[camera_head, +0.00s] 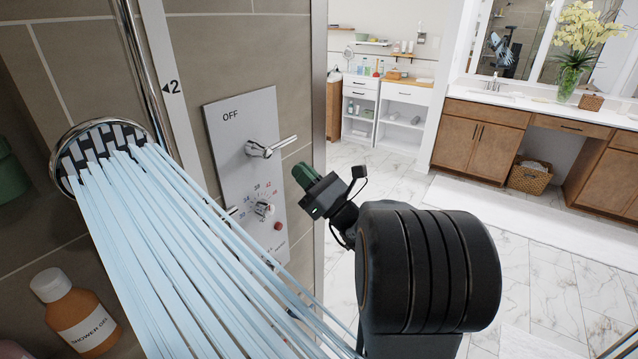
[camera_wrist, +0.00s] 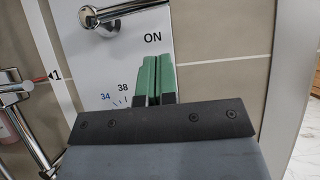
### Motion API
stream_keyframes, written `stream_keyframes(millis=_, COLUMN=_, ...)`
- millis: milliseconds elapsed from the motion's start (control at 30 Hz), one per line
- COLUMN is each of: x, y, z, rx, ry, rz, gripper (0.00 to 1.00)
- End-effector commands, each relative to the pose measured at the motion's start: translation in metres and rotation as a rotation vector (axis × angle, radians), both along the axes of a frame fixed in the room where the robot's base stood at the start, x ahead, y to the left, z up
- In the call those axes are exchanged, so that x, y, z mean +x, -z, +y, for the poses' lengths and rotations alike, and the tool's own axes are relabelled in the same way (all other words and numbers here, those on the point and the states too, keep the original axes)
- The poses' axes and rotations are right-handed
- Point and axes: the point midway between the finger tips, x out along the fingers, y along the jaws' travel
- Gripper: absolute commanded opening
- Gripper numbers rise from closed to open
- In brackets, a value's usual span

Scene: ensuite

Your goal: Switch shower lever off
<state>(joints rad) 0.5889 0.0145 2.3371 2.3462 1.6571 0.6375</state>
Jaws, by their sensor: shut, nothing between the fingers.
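The shower lever (camera_head: 272,148) is a chrome handle on a silver wall panel (camera_head: 240,108). It points right, roughly level, and the panel's OFF label (camera_head: 230,115) is above and left of it. Water (camera_head: 190,230) streams from the round shower head (camera_head: 100,150). My gripper (camera_head: 304,174), with green fingers, is shut and empty, below and right of the lever. In the wrist view the shut fingers (camera_wrist: 155,75) stand before the panel, under the ON label (camera_wrist: 153,38). The lever (camera_wrist: 125,10) is above them, apart and partly cut off by the top edge.
A temperature knob (camera_head: 264,210) with number marks sits lower on the panel. A shower gel bottle (camera_head: 80,312) is at lower left. A chrome riser pipe (camera_head: 140,60) runs beside the panel. Clear marble floor (camera_head: 400,180) lies to the right, before wooden cabinets (camera_head: 480,135).

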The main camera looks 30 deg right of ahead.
Motion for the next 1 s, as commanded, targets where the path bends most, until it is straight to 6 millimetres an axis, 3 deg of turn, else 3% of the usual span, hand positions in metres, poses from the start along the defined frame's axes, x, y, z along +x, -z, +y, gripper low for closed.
stream_keyframes(millis=100, x=0.006, y=-0.019, z=0.004, rx=-0.002, ry=-0.001, rz=-0.002, gripper=0.0)
stream_keyframes(millis=333, x=0.01, y=-0.038, z=0.005, rx=-0.001, ry=0.0, rz=-0.001, gripper=0.0)
stream_keyframes(millis=1000, x=0.012, y=-0.042, z=0.01, rx=-0.016, ry=-0.011, rz=-0.007, gripper=0.0)
